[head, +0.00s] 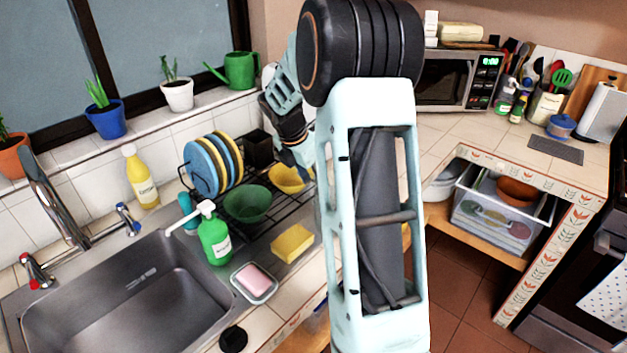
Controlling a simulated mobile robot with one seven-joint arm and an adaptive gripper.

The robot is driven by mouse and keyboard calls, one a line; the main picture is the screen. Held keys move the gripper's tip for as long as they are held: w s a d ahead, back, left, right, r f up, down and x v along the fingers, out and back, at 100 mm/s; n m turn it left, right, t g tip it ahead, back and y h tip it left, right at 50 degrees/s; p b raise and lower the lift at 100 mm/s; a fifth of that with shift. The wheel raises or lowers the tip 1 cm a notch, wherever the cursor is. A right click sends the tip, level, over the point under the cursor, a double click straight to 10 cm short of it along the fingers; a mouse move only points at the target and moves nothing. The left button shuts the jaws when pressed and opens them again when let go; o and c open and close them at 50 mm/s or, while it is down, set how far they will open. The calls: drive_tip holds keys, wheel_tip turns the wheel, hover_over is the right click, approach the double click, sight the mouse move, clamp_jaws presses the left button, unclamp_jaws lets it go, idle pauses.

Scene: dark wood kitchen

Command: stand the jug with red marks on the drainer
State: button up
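The drainer (275,221) is a black wire rack on the steel draining board, right of the sink. It holds upright blue and yellow plates (203,169), a green bowl (247,204), a yellow bowl (287,179) and a black holder (257,147) at the back. My gripper (303,160) is over the back right of the drainer, beside the yellow bowl. My large arm link covers part of it, so its fingers and any held thing cannot be made out. I see no jug with red marks; the area behind my arm is hidden.
The sink (120,300) lies left. Potted plants and a green watering can (240,70) line the sill. A microwave (455,82) stands right; that counter has free room.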

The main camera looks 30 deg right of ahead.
drive_tip(key=shift+o, duration=1.3)
drive_tip(key=shift+r, duration=0.25)
drive_tip(key=v, duration=1.2)
drive_tip(key=shift+d, duration=0.1)
